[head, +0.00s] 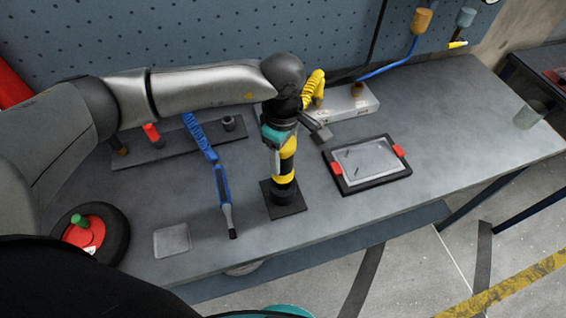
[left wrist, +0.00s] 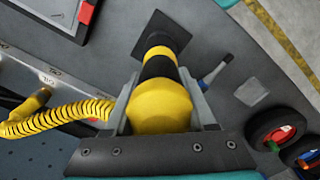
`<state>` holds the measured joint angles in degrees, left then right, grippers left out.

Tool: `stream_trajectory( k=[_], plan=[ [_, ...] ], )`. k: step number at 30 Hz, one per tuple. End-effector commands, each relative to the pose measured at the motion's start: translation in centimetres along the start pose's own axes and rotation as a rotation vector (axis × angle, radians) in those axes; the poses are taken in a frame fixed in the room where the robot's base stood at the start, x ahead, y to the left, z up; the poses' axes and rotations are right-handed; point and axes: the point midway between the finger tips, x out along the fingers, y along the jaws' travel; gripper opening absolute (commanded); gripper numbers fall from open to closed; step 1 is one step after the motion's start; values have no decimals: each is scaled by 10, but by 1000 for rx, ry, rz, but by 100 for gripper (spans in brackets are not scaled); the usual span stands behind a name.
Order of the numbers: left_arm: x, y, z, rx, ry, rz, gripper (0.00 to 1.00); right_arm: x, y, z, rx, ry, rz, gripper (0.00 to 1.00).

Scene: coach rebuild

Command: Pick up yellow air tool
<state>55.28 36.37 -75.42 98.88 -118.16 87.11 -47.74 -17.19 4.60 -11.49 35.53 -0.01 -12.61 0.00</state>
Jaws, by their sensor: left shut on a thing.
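The yellow air tool (head: 287,149) has a yellow and black body and stands upright over a dark square base plate (head: 283,208) on the workbench. In the left wrist view its yellow body (left wrist: 160,105) fills the space between the jaws, and the base plate (left wrist: 161,35) is beyond it. My left gripper (head: 281,140) is shut on the air tool's upper part. Whether the tool touches the base plate is hard to tell. A coiled yellow hose (head: 313,88) is behind my gripper. My right gripper is not in view.
A blue-handled tool (head: 221,185) lies left of the air tool. A black tray with red clips (head: 366,164) is to the right. A wheel with a red hub (head: 85,230) and a grey pad (head: 172,240) are at left. The bench's right end is mostly clear.

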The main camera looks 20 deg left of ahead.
Motion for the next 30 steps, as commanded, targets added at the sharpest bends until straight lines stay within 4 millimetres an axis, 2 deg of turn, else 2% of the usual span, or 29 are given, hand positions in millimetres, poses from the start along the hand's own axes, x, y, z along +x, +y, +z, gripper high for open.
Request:
stream_trajectory(
  k=[1,15,21,30],
  plan=[
    [-12,2,0,2,-1,9,0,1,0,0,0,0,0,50],
    [-122,2,0,1,2,8,0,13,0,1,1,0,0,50],
    [-150,1,0,0,2,5,0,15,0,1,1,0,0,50],
    [-171,1,0,1,2,2,0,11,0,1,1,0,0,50]
  ],
)
